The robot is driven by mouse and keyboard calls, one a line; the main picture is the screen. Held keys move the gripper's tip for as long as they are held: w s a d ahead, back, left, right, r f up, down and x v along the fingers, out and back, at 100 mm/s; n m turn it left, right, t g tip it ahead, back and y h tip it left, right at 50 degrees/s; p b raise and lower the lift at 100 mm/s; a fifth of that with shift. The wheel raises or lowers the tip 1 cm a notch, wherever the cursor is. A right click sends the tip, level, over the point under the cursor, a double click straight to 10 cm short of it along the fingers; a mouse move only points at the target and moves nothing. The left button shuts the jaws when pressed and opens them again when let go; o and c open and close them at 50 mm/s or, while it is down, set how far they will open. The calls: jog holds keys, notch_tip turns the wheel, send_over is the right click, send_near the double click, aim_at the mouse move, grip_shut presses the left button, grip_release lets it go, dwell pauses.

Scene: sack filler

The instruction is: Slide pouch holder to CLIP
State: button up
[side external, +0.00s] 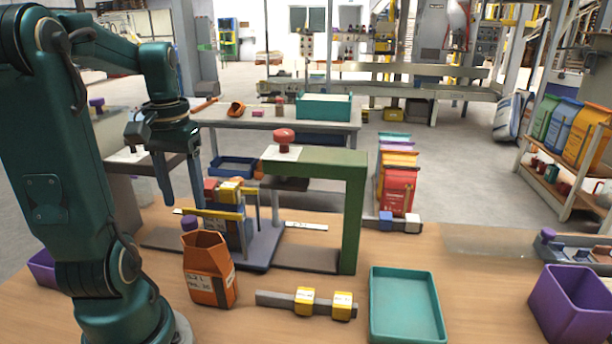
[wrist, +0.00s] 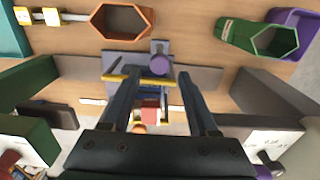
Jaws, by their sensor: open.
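The pouch holder (side external: 228,225) is a blue-grey carriage with yellow bars and a purple knob (side external: 190,223), standing on a dark grey base left of a green arch (side external: 352,215). In the wrist view the purple knob (wrist: 159,64) shows just beyond my fingertips, roughly between them, and a yellow bar (wrist: 122,80) lies beside it. My gripper (side external: 182,203) is open and empty, pointing down above the knob side of the holder. It also shows in the wrist view (wrist: 157,75). I cannot read a CLIP label; white strips (side external: 305,226) near the track are too small.
An open orange pouch (side external: 208,285) stands in front of the holder. A bar with yellow blocks (side external: 305,301), a teal tray (side external: 407,334) and a purple bin (side external: 575,310) lie to the right. A red button (side external: 284,136) tops the arch. Filled pouches (side external: 397,190) stand behind.

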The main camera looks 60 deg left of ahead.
aim_at(188, 219)
jog(key=shift+f, duration=3.2)
grip_shut()
jog(key=w+d, duration=0.9)
jog(key=shift+w, duration=0.25)
grip_release()
jog(key=shift+r, duration=0.1)
